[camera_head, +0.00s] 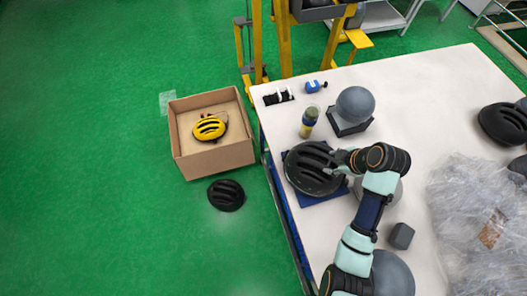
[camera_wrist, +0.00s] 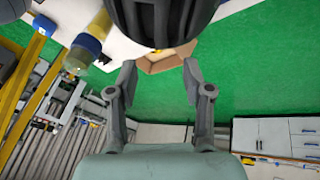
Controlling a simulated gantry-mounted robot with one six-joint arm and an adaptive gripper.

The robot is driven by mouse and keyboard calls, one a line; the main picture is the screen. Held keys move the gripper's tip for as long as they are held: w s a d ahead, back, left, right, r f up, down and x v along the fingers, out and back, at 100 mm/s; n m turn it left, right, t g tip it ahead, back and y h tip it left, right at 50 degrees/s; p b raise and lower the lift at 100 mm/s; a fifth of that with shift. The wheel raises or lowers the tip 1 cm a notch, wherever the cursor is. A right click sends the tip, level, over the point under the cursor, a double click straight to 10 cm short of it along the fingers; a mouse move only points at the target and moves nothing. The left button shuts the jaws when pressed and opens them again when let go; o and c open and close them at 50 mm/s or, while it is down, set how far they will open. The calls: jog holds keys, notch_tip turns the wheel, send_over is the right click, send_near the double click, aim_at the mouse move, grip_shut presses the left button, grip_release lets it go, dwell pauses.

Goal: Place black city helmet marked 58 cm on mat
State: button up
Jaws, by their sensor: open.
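A black vented helmet (camera_head: 310,170) lies on the blue mat (camera_head: 309,199) near the table's left edge, covering most of it. No size marking is readable. My gripper (camera_head: 337,163) is at the helmet's right side in the head view. In the wrist view the fingers of my gripper (camera_wrist: 160,70) are spread apart with nothing between them. The helmet (camera_wrist: 163,18) shows dark at the top of that view, beyond the fingertips. I cannot tell whether a finger touches it.
A second black helmet (camera_head: 503,123) lies at the table's right; another (camera_head: 226,195) is on the floor. A yellow helmet (camera_head: 209,128) sits in a cardboard box (camera_head: 215,164). A bottle (camera_head: 309,121) and a grey dome on a stand (camera_head: 355,105) are behind the mat. Plastic wrap (camera_head: 470,205) lies right.

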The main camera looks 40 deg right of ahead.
jog(key=w+a+r+m+t+h, duration=0.1)
jog(key=w+a+r, duration=0.2)
jog(key=w+a, duration=0.35)
jog(key=w+a+r+m+t, duration=0.1)
jog(key=w+a+r, duration=0.35)
jog(key=a, duration=0.25)
jog(key=w+a+r+m+t, duration=0.1)
jog(key=a+r, duration=0.3)
jog(key=a, duration=0.4)
jog(key=w+a+r+m+t+y, duration=0.1)
jog(key=a+r, duration=0.3)
jog(key=a, duration=0.4)
jog(key=w+a+r+m+t, duration=0.1)
jog(key=a+r+t, duration=0.2)
jog(key=a+r, duration=0.2)
jog(key=a, duration=0.3)
jog(key=shift+a+m+t+y, duration=0.3)
jog(key=shift+y, duration=0.1)
